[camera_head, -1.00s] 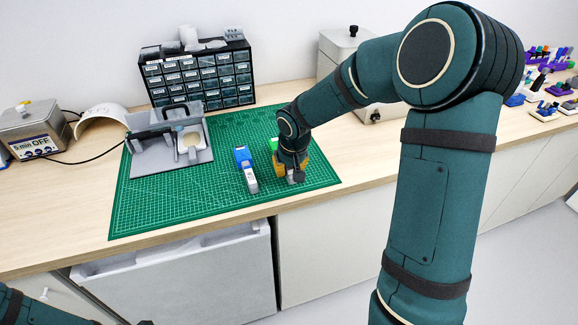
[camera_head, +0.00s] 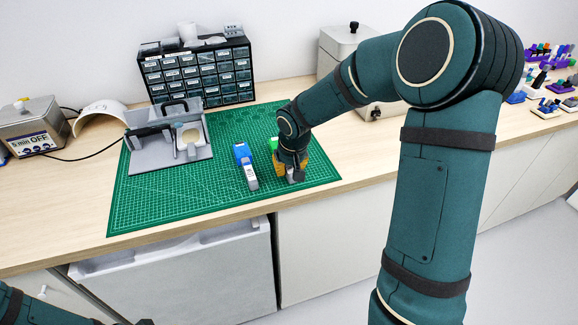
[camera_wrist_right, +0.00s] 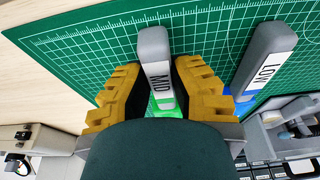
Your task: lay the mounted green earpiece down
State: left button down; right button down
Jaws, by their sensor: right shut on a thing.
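The green earpiece (camera_wrist_right: 166,108) is mounted on a grey holder labelled MID (camera_wrist_right: 154,50). It stands between the yellow fingers of my right gripper (camera_wrist_right: 158,95), which is shut on it. In the head view the right gripper (camera_head: 291,168) is low over the right part of the green mat, with a bit of the green earpiece (camera_head: 274,143) showing behind it. The gripper hides most of the piece, and I cannot tell whether it touches the mat. My left gripper (camera_head: 145,322) only just shows at the bottom edge; its fingers are not clear.
A grey fixture (camera_head: 150,160) stands at the mat's left, a drawer cabinet (camera_head: 198,75) behind. The mat's front middle (camera_head: 190,195) is clear.

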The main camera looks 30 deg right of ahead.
jog(key=shift+f, duration=0.2)
jog(key=c, duration=0.9)
grip_release()
jog(key=v, duration=1.2)
